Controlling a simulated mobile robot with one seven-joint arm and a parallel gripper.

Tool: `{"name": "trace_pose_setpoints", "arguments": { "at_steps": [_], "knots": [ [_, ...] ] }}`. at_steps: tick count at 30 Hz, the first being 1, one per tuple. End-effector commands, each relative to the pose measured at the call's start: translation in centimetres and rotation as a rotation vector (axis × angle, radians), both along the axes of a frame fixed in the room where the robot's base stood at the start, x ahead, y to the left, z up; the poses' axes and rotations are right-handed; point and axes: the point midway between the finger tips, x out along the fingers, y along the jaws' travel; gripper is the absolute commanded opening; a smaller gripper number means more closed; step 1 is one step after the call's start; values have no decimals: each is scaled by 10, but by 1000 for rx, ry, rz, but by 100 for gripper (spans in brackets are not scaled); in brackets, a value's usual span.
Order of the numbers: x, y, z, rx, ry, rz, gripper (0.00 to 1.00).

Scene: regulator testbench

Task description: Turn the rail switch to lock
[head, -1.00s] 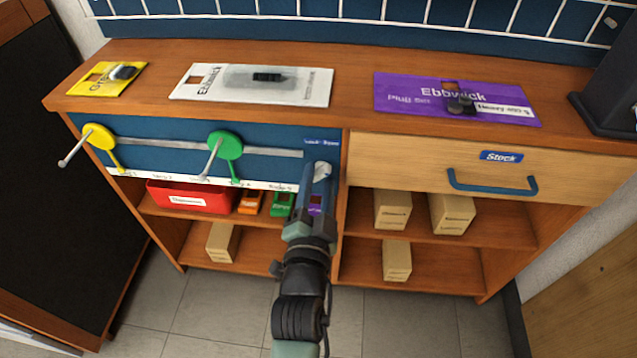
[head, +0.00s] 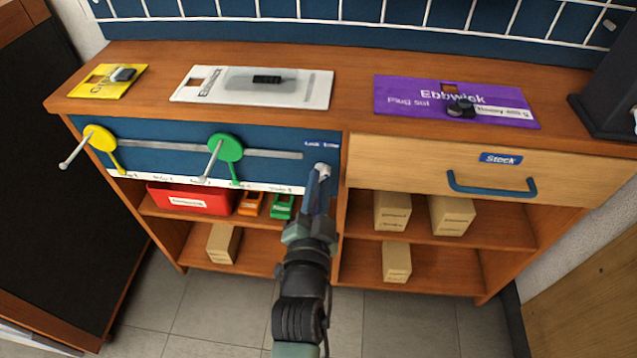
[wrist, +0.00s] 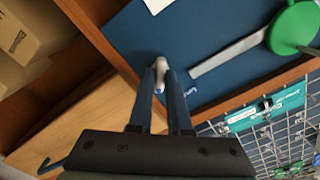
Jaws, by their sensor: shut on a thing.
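The rail switch (wrist: 161,68) shows in the wrist view as a small pale grey knob between my fingertips. Its grey end (head: 321,167) also shows in the head view, on the right end of the blue rail panel (head: 275,137). My gripper (head: 319,180) is shut on it; in the wrist view the two blue fingers (wrist: 162,78) flank it. A small blue label (head: 322,144) sits above the switch, its print too small to read surely. Most of the switch is hidden by the fingers, so its exact setting cannot be told.
A grey rail (head: 270,152) runs left of the switch, carrying a green disc hook (head: 227,148) and a yellow disc hook (head: 100,138). Right is the Stock drawer (head: 410,167) with a blue handle (head: 490,188). Cards lie on the counter above; boxes stand on shelves below.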

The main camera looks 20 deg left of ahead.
Motion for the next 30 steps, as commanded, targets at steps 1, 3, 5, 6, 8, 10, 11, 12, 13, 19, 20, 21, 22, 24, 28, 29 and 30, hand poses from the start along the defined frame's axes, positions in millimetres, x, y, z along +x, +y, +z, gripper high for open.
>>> {"name": "trace_pose_setpoints", "arguments": {
  "at_steps": [1, 3, 5, 6, 8, 10, 11, 12, 13, 19, 20, 21, 22, 24, 28, 29, 30],
  "knots": [
    [0, -1, 1, -28, -7, -1, 0],
    [0, -1, 1, -77, -22, -1, 0],
    [0, -1, 1, -124, -35, -1, 0],
    [0, -1, 1, -158, -45, -1, 0],
    [0, -1, 1, -213, -60, -1, 0],
    [0, -1, 1, -277, -79, -1, 0],
    [0, 0, 1, -304, -86, 0, 0],
    [0, 0, 1, -341, -97, 0, 0],
    [0, -1, 1, -367, -104, 0, 0],
    [0, -1, 1, -551, -158, -1, 0],
    [0, -1, 1, -580, -166, -1, 0],
    [0, -1, 1, -616, -177, -1, 0],
    [0, -1, 1, -643, -184, -1, 0],
    [0, -1, 1, -707, -203, -1, 0],
    [0, -1, 0, -826, -236, 0, 0],
    [0, -1, 0, -855, -244, 0, 0],
    [0, -1, 0, -890, -255, 0, 0]
  ]
}}
